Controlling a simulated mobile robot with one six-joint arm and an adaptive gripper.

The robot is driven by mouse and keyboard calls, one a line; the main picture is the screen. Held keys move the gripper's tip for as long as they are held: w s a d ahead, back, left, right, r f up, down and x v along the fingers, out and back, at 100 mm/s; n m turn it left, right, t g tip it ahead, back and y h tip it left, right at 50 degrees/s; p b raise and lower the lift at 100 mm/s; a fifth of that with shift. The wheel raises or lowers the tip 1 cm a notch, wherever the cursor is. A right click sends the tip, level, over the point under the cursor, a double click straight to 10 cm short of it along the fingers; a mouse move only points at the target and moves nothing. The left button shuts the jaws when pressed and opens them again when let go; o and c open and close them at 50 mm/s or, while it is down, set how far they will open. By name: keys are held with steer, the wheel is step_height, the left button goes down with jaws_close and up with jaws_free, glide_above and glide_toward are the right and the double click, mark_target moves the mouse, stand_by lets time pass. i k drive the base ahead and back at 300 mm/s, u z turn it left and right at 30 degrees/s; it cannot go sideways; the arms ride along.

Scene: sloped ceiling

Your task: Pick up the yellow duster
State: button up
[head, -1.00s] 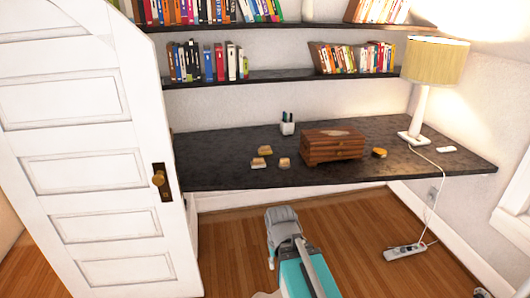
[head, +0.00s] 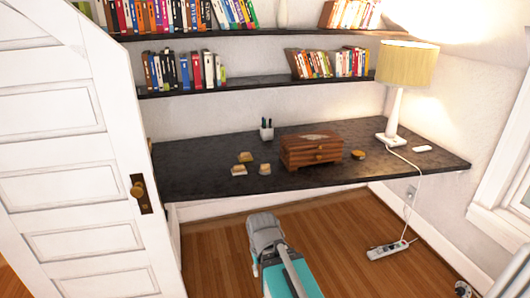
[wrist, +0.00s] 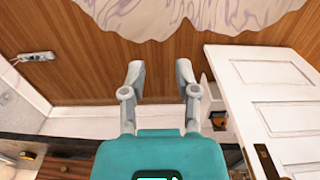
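Several small yellowish-tan blocks lie on the dark desk, left of a wooden chest. They are a back block (head: 245,157), a left block (head: 239,171) and a right block (head: 265,169). A round yellow-brown item (head: 358,154) lies right of the chest. I cannot tell which of these, if any, is the yellow duster. My gripper (head: 265,232) is in front of the desk, over the floor, apart from all of them. In the wrist view its fingers (wrist: 160,75) are spread, with nothing between them.
The dark desk (head: 210,182) also holds the chest (head: 311,150), a pen cup (head: 267,131) and a lamp (head: 408,66) with a cord. A white door (head: 65,185) stands at left. A power strip (head: 387,250) lies on the floor at right. Bookshelves hang above.

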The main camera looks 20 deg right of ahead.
mark_target(244, 157)
steer(key=z, duration=0.15)
steer(key=i, duration=0.6)
steer(key=z, duration=0.5)
steer(key=i, duration=1.45)
steer(key=u, duration=0.1)
